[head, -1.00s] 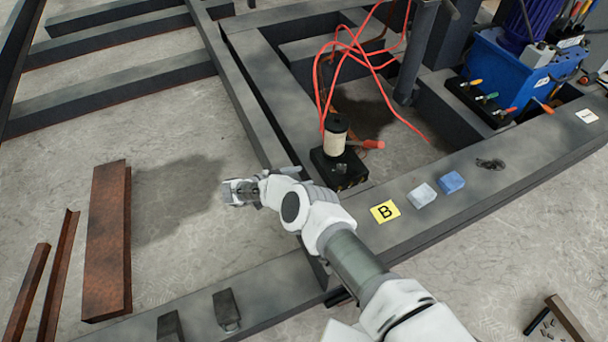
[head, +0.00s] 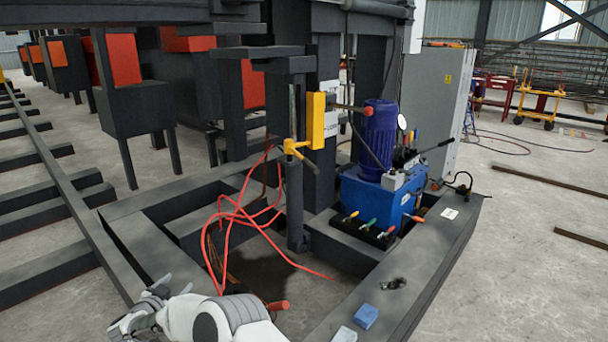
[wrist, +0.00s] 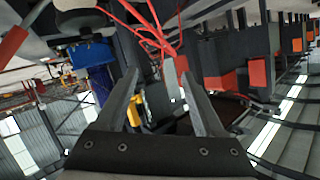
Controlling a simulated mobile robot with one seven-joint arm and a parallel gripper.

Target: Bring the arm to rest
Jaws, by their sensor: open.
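My gripper (head: 122,326) shows at the bottom left of the head view, at the end of my white arm, which is partly cut off by the lower edge. It is beside the inner beam of the dark steel frame (head: 92,247), and I cannot tell its exact height. In the wrist view my gripper (wrist: 157,78) has its two grey fingers apart, with nothing held between them. Red hoses and dark machinery show in the background beyond the fingers.
Red hoses (head: 232,215) loop over the frame near my arm. A red handle (head: 277,305) is just right of my arm. A blue hydraulic unit (head: 372,205) and a yellow-handled valve (head: 315,120) stand farther back. A blue block (head: 365,316) lies on the front beam. Open floor is right.

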